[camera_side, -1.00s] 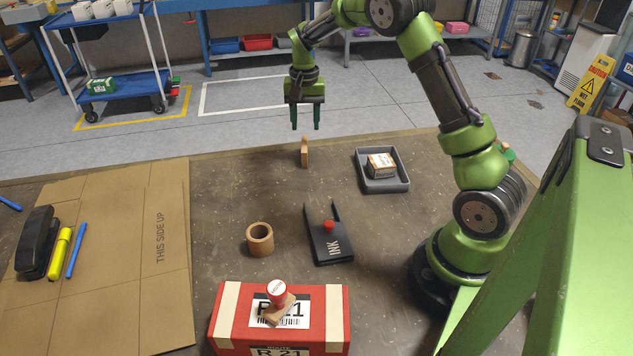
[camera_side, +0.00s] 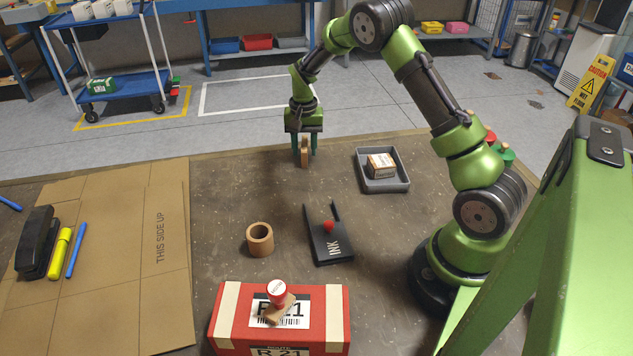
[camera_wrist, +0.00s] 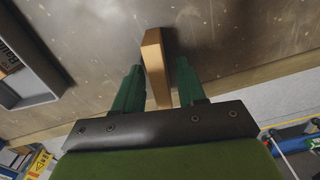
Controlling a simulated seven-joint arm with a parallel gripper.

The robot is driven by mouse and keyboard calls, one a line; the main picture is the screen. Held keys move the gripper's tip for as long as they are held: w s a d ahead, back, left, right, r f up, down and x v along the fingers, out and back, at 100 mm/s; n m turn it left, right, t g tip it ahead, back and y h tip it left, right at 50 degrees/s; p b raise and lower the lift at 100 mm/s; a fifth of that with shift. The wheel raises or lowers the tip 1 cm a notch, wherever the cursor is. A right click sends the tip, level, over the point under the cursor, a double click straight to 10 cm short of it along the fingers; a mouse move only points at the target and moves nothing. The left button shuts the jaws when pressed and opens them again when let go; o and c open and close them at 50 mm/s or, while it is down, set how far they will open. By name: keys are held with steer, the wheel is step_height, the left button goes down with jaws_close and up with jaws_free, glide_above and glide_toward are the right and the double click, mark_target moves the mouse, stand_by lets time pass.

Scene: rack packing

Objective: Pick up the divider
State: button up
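The divider is a thin wooden piece (camera_side: 304,155) standing upright near the far edge of the table. It also shows in the wrist view (camera_wrist: 156,66). My gripper (camera_side: 304,152) is lowered over it, with one green finger on each side. In the wrist view my gripper (camera_wrist: 160,78) is open, with the divider between its fingers. Gaps show beside the divider, the wider one on the right.
A grey tray (camera_side: 384,187) with a small labelled box (camera_side: 381,165) stands right of the divider. Flat cardboard (camera_side: 130,260) covers the left.

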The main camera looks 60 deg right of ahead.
jaws_close()
steer(key=shift+r, duration=0.1)
